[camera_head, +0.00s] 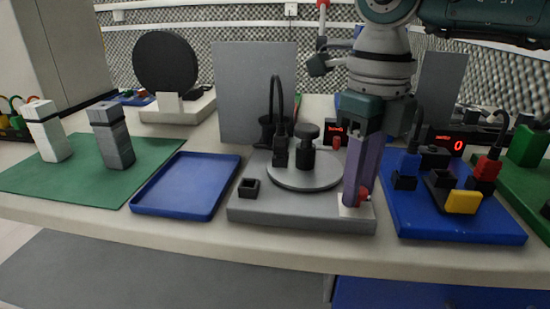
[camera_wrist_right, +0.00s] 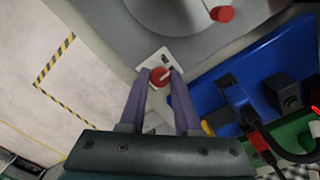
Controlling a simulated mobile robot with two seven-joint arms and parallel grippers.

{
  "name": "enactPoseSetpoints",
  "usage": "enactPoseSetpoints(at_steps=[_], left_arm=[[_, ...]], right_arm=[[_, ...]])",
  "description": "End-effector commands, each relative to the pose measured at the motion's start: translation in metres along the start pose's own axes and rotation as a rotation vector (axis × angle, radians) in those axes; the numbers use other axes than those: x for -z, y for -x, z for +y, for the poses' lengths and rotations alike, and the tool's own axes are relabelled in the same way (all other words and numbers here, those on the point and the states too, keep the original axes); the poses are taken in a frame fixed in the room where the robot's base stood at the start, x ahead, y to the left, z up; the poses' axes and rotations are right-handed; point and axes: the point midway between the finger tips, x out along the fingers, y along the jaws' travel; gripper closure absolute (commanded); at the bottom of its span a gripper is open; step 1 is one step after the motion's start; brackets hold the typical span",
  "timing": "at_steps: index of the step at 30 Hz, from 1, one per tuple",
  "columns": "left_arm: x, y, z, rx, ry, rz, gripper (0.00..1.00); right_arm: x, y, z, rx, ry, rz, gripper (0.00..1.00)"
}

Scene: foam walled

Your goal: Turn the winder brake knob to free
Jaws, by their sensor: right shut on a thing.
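The red winder brake knob (camera_wrist_right: 159,76) sits on a small white plate (camera_wrist_right: 152,62) at the corner of the grey winder base (camera_head: 300,210). A pale pointer mark shows on the knob. In the head view only a bit of the red knob (camera_head: 365,194) shows beside the fingers. My right gripper (camera_head: 357,199) points down with its purple fingers on either side of the knob. The wrist view shows the right gripper (camera_wrist_right: 160,78) shut on the knob. My left gripper is not in view.
A round grey turntable (camera_head: 305,175) with a black knob stands left of my right gripper. A blue board (camera_head: 450,225) with plugs and a yellow block lies close on the right. An empty blue tray (camera_head: 187,185) and a green mat (camera_head: 80,172) lie to the left.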

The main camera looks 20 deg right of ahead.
Motion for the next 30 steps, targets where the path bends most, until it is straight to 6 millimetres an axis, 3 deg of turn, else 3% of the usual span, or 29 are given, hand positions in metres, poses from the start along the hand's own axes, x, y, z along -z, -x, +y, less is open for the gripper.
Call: enactPoseSetpoints(at_steps=[18,30], left_arm=[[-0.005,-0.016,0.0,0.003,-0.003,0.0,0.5],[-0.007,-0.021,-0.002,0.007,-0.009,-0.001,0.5]], right_arm=[[0.0,0.0,0.0,0.0,0.55,0.0,1.0],[0.0,0.001,0.0,0.0,0.736,-0.001,1.0]])
